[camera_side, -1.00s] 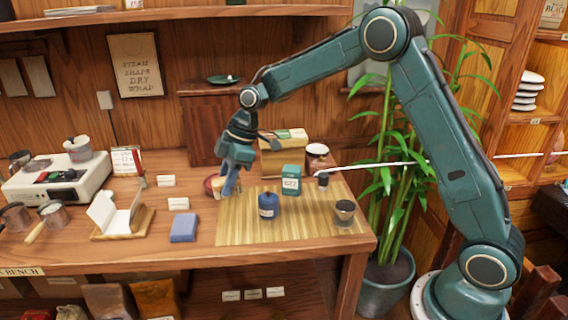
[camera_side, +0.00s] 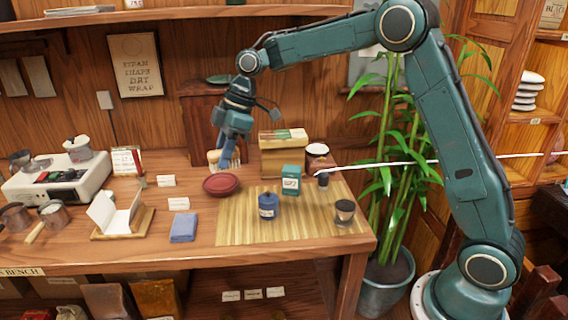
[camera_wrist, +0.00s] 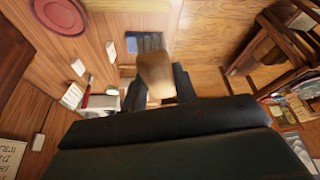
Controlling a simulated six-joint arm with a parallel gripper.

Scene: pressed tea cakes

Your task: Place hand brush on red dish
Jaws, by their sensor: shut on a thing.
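The red dish (camera_side: 221,185) sits on the bench at the left edge of the bamboo mat, its top bare. It also shows at the upper left of the wrist view (camera_wrist: 60,14). My gripper (camera_side: 225,160) is above and just behind the dish in the side view. It is shut on the hand brush (camera_side: 214,157), a pale wooden piece partly hidden by the fingers. In the wrist view the brush (camera_wrist: 155,75) sticks out between the dark fingers (camera_wrist: 160,88). The brush is apart from the dish.
On the bamboo mat (camera_side: 235,228) stand a blue jar (camera_side: 268,206), a green box (camera_side: 291,180) and a dark cup (camera_side: 344,212). A tan box (camera_side: 283,158) stands right of my gripper. A folded blue cloth (camera_side: 183,228) lies in front of the dish.

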